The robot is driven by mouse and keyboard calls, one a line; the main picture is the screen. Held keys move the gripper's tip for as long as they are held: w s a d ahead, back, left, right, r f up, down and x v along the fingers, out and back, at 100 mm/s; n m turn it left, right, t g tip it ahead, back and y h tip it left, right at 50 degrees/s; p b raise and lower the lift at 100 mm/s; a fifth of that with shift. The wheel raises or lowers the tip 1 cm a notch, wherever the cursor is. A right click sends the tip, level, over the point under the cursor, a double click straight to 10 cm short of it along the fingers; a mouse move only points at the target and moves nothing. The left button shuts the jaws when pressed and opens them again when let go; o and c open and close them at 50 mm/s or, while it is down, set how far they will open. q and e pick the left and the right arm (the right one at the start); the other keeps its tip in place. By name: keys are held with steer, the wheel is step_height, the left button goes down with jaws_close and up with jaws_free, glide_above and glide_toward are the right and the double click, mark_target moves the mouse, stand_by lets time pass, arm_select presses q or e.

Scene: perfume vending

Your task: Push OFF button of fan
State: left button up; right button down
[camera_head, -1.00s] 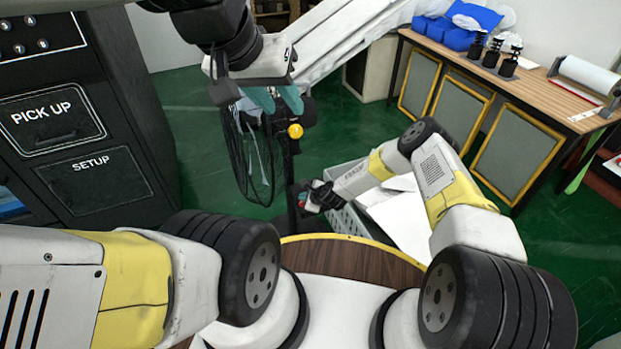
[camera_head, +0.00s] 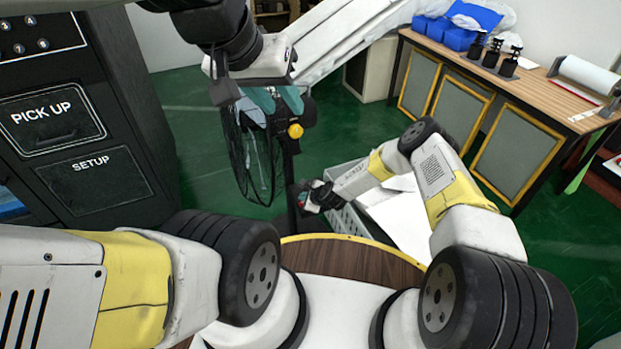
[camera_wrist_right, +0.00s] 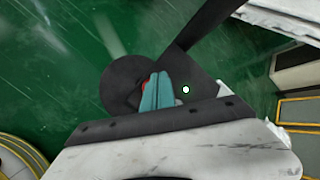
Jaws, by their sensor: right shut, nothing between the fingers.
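The fan is a black wire cage (camera_head: 250,165) on a dark pole with a yellow knob (camera_head: 295,131). Its dark control box (camera_head: 300,190) sits low on the pole. In the right wrist view, the box face (camera_wrist_right: 125,80) shows a red button (camera_wrist_right: 146,86), mostly hidden behind my fingers, and a small pale dot (camera_wrist_right: 186,90) to their right. My right gripper (camera_wrist_right: 157,90) is shut and empty, its teal tips at the red button; I cannot tell whether they touch it. My left gripper (camera_head: 275,102) has its teal fingers apart, above the fan head.
A pale crate (camera_head: 350,225) stands right behind my right forearm. A black vending cabinet (camera_head: 95,185) is at the left. A wooden table (camera_head: 535,90) with blue bins (camera_head: 460,38) is at the back right. Green floor lies open between.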

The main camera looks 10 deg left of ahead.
steer(key=shift+f, duration=0.1)
stand_by(0.6)
steer(key=shift+f, duration=0.3)
steer(key=shift+f, duration=0.5)
stand_by(0.5)
steer(key=shift+r, duration=0.9)
steer(key=shift+r, duration=2.5)
